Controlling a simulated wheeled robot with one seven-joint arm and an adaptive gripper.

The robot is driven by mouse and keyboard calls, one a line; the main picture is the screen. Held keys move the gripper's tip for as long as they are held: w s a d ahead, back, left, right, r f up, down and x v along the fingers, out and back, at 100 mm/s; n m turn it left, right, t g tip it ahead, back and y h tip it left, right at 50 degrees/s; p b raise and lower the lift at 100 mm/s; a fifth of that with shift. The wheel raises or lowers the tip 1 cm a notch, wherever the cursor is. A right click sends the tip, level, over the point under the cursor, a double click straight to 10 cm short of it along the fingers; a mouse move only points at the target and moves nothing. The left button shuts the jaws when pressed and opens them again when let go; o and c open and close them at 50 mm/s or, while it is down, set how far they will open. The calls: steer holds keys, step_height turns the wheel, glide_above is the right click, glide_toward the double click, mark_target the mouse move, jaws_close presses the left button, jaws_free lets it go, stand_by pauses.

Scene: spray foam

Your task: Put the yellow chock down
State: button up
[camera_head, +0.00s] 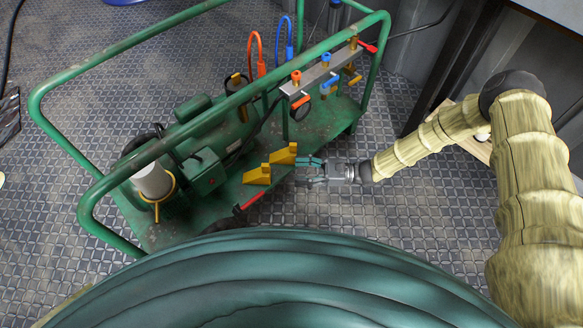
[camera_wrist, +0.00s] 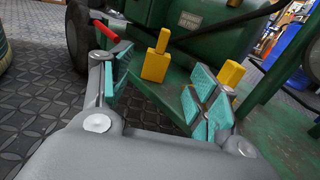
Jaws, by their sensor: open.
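Two yellow chocks stand on the green cart's deck (camera_head: 225,196). The nearer chock (camera_head: 257,176) is at the deck's edge, and the other chock (camera_head: 283,155) is just up and right of it. My gripper (camera_head: 308,172) is open and empty, just right of both chocks. In the wrist view, one chock (camera_wrist: 155,64) shows upright beyond the gap between my fingers (camera_wrist: 163,85), apart from them. The other chock (camera_wrist: 231,74) is behind the right finger and partly hidden; I cannot tell whether they touch.
Green rails (camera_head: 165,133) frame the cart, which carries green machinery (camera_head: 207,170) and a manifold (camera_head: 320,75) with coloured valves. A red handle (camera_head: 252,200) lies near the deck's edge; it also shows in the wrist view (camera_wrist: 106,31). Patterned floor (camera_head: 400,215) right of the cart is clear.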

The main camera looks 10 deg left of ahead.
steer(key=shift+d, duration=0.25)
